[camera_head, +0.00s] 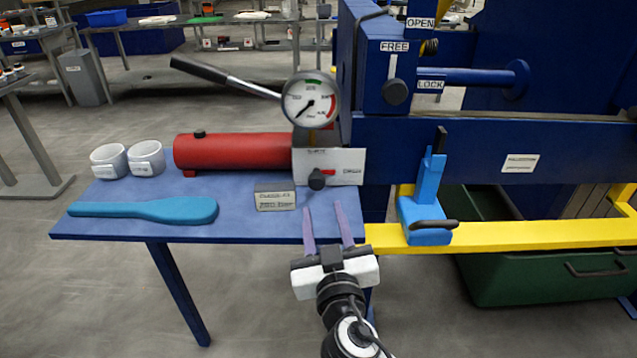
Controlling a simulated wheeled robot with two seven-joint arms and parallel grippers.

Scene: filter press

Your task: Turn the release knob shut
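The release knob (316,180) is a small black knob on the pale valve block (345,165) at the right end of the red hand pump (235,151). A red mark shows beside the knob. My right gripper (323,206) is below the knob, with its two purple fingers pointing up toward it. The fingers are apart with nothing between them. The tips do not appear to touch the knob. My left gripper is not in view.
A round gauge (310,100) and the pump's lever (225,77) rise above the block. A small sign (275,198), a teal paddle (145,209) and two white cups (108,160) share the blue table (255,231). The blue press frame (450,145) and yellow rail (530,236) stand right.

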